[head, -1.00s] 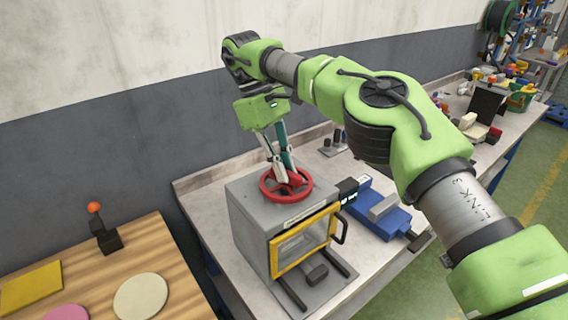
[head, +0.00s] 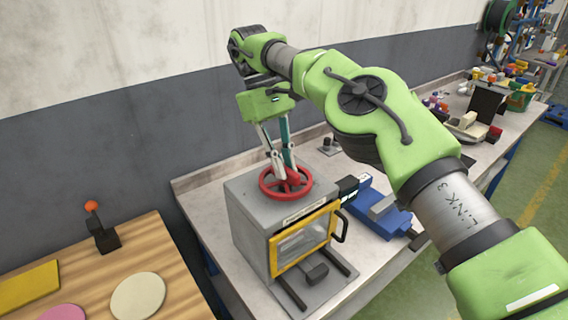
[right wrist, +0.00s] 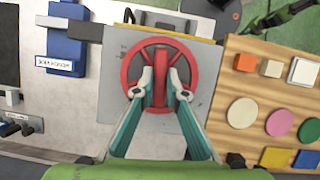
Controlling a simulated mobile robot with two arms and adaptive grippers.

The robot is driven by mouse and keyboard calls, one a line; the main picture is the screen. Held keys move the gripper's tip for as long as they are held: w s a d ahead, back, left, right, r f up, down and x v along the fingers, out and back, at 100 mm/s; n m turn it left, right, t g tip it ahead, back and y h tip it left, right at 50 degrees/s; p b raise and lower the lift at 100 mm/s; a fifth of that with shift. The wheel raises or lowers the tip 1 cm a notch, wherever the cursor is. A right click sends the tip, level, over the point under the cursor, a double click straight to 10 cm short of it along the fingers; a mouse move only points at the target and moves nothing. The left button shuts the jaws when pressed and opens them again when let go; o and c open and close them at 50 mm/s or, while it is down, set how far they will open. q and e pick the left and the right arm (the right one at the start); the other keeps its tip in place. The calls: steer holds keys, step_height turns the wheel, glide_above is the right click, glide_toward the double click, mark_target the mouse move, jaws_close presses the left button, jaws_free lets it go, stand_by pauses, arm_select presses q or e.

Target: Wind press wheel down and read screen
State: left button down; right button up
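The press is a grey box with a yellow-framed front window (head: 303,246) and a red wheel (head: 265,190) lying flat on its top. My right gripper (head: 283,176) reaches down onto this wheel. In the right wrist view the two fingertips (right wrist: 160,88) stand on either side of the red bar across the wheel's middle (right wrist: 160,68) and look closed on it. A small black screen box (head: 347,187) is at the press's right side; its reading is too small to make out. My left gripper is not in view.
A blue vise-like device (head: 378,214) stands right of the press on the grey bench. A wooden board (head: 95,268) at the left bears coloured discs and an orange-knobbed lever (head: 104,236). A black handle (head: 341,229) juts from the window frame.

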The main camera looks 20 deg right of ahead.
steer(key=o, duration=0.3)
stand_by(0.4)
